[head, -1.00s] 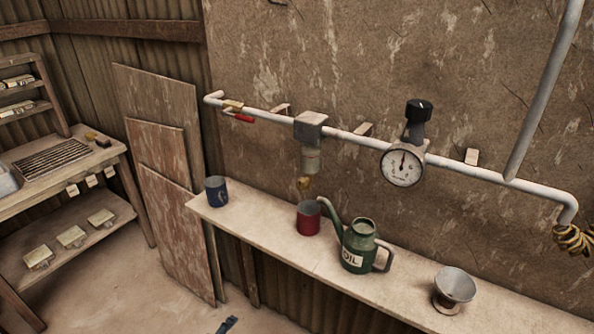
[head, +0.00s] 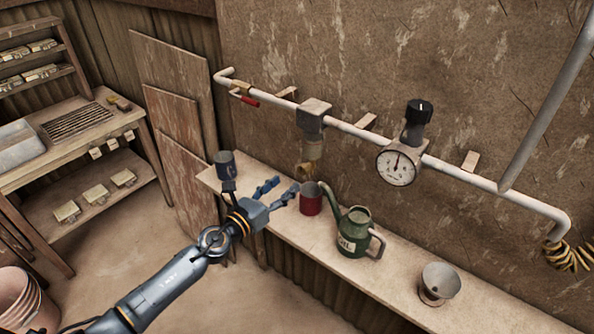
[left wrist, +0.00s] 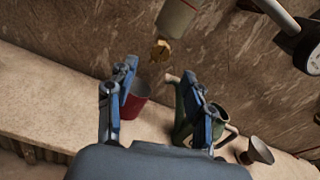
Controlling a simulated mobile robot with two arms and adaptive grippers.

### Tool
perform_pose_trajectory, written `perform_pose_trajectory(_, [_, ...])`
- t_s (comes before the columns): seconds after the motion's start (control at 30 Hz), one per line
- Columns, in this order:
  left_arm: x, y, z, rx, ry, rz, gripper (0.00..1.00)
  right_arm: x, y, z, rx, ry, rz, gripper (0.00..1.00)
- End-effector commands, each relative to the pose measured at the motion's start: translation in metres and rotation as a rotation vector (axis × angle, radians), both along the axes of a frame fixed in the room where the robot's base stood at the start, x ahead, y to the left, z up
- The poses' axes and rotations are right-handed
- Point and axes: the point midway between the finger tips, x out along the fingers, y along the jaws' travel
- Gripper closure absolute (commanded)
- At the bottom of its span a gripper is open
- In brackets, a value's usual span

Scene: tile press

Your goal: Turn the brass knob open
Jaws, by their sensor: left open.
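The brass knob (head: 304,171) hangs at the bottom of a grey cylindrical bowl (head: 313,148) under a square block on the wall pipe. In the left wrist view the knob (left wrist: 160,50) shows beyond and above the gap between my fingers. My left gripper (head: 284,187) is open and empty, just left of the knob and a little lower in the head view, apart from it. Its two blue fingers also show in the left wrist view (left wrist: 163,92). My right gripper is not in view.
The pipe (head: 350,129) carries a red-handled valve (head: 248,100) and a pressure gauge (head: 396,169).

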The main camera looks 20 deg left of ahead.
Motion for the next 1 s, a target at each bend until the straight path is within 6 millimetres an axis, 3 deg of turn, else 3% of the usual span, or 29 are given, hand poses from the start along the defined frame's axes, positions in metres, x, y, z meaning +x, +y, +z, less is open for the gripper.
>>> perform_pose_trajectory(0.1, [0.025, -0.009, 0.001, -0.005, -0.001, 0.001, 0.48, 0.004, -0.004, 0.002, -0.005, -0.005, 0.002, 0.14])
perform_pose_trajectory(0.3, [0.051, -0.019, -0.001, -0.003, 0.001, 0.0, 0.48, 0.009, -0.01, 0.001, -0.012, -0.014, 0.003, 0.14])
perform_pose_trajectory(0.73, [0.061, -0.023, -0.001, -0.001, 0.002, -0.001, 0.48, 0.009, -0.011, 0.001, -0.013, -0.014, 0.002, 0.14])
perform_pose_trajectory(0.77, [0.061, -0.023, -0.001, -0.001, 0.002, -0.001, 0.5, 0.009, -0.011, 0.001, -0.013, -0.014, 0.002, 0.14])
perform_pose_trajectory(1.0, [0.061, -0.022, -0.001, -0.002, 0.002, 0.0, 0.99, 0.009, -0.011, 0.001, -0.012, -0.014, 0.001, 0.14])
